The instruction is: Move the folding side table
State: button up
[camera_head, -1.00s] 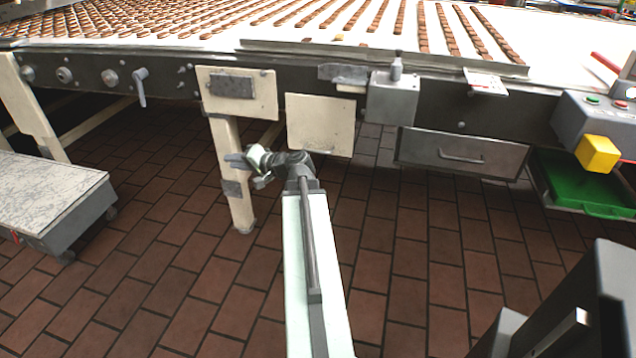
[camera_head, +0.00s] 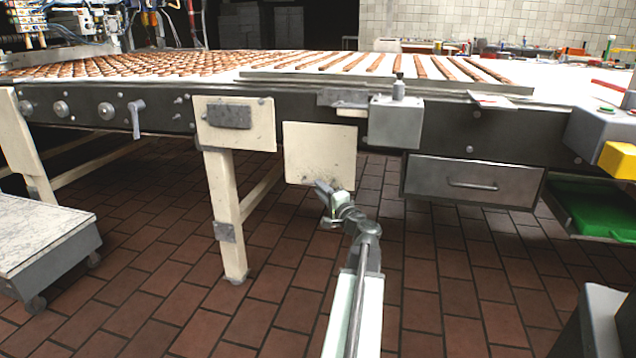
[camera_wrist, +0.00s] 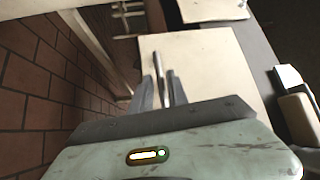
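A cream square panel (camera_head: 318,152) hangs upright on the near side of the long conveyor table; it may be the folding side table, but I cannot be sure. In the wrist view the cream panel (camera_wrist: 205,70) fills the area ahead of and right of the fingers. My gripper (camera_head: 323,188) is at the panel's lower edge in the head view. In the wrist view my gripper (camera_wrist: 161,92) has its two fingers apart, near the panel's left part. A thin grey bar shows between them; I cannot tell whether it is held or touched.
The conveyor table (camera_head: 480,130) carries rows of brown bars. A cream leg (camera_head: 227,215) stands left of the panel, a metal drawer (camera_head: 472,183) right. A white-topped cart (camera_head: 40,235) is far left, a green tray (camera_head: 595,208) right. The tiled floor (camera_head: 270,300) in front is clear.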

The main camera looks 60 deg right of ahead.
jog(key=x, duration=0.3)
jog(key=shift+w+d, duration=0.1)
jog(key=shift+w, duration=0.15)
grip_shut()
dwell(1.0)
